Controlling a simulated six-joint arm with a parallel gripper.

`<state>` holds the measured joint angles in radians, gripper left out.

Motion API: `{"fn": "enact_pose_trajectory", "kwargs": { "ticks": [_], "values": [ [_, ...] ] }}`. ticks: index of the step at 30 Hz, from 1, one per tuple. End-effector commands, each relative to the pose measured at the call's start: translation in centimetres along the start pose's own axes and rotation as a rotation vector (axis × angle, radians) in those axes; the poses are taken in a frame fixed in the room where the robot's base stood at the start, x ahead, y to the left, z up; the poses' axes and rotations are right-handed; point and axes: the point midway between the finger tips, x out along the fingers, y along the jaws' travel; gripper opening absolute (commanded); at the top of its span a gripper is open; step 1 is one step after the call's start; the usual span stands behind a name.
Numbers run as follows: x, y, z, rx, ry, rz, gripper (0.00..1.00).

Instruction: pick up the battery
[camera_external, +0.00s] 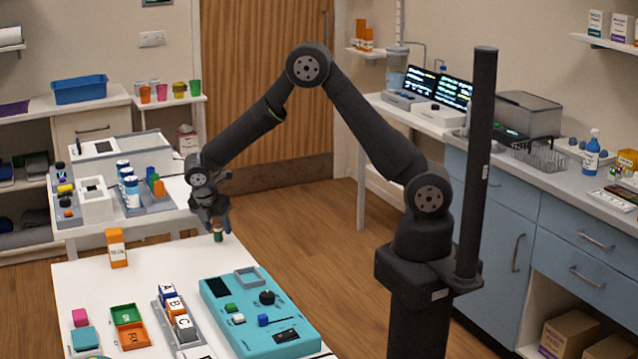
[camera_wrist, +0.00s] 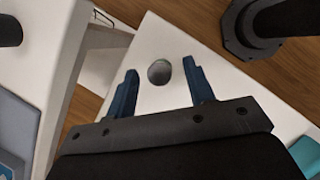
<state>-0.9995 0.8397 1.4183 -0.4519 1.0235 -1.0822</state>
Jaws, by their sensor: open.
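A small dark cylinder with a green top, which looks like the battery (camera_external: 218,234), stands upright near the far right corner of the white table. In the wrist view it shows from above as a grey round end (camera_wrist: 159,72). My gripper (camera_external: 212,222) is just above and around it in the external view. In the wrist view my gripper's two blue fingers (camera_wrist: 160,90) are spread apart, with the battery seen between and slightly beyond their tips. I cannot tell whether either finger touches it.
A teal panel (camera_external: 225,310), lettered blocks (camera_external: 176,312) and small green and orange trays (camera_external: 128,325) lie nearer the front. The table around the battery is clear.

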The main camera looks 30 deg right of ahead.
Motion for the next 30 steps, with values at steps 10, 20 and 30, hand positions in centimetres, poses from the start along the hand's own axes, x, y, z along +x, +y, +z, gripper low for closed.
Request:
{"fn": "enact_pose_trajectory", "kwargs": {
  "ticks": [10, 20, 30],
  "values": [
    [1.9, 0.1, -0.1, 0.0, 0.0, 0.0, 0.49],
    [1.9, 0.1, -0.1, 0.0, 0.0, 0.0, 0.0],
    [1.5, 0.1, 0.1, 0.0, 0.0, 0.002, 0.0]
  ]
}}
